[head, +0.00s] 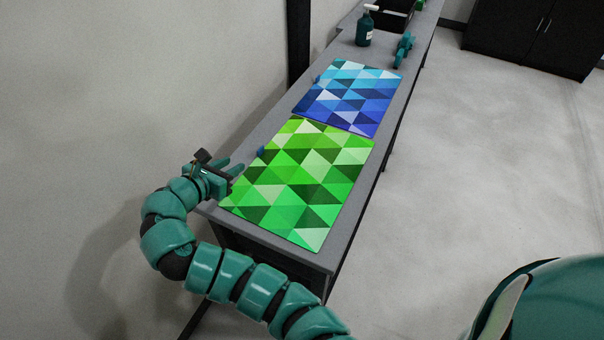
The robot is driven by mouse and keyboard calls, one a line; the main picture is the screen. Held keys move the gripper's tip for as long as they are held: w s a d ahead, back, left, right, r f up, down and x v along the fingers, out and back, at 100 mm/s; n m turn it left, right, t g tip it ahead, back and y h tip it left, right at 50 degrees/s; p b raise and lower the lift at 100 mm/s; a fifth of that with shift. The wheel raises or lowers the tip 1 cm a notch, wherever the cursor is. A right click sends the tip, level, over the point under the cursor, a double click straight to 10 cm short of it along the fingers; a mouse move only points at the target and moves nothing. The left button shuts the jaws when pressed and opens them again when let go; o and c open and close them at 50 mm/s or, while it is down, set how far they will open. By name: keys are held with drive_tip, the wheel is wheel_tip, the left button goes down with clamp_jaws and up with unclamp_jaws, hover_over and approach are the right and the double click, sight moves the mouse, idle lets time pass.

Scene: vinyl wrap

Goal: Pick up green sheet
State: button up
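The green sheet (300,181), patterned with triangles in shades of green, lies flat on the near part of a long grey bench (230,226). My gripper (240,167) is at the left of the sheet's near left edge, close to the bench's left side. Its fingers are spread apart and point toward the sheet, with nothing visible between them. I cannot tell how high it is above the bench.
A blue triangle-patterned sheet (349,97) lies just beyond the green one. Small blue pieces (261,151) sit by the left edges of both sheets. Farther back are a teal tool (404,49), a spray bottle (365,27) and a black bin (392,17). A wall borders the left.

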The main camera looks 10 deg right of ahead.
drive_tip(key=p, duration=0.2)
approach(260, 149)
drive_tip(key=x, duration=0.4)
drive_tip(key=shift+w, duration=0.15)
drive_tip(key=shift+p+x, duration=0.55)
drive_tip(key=shift+x, duration=2.1)
clamp_jaws()
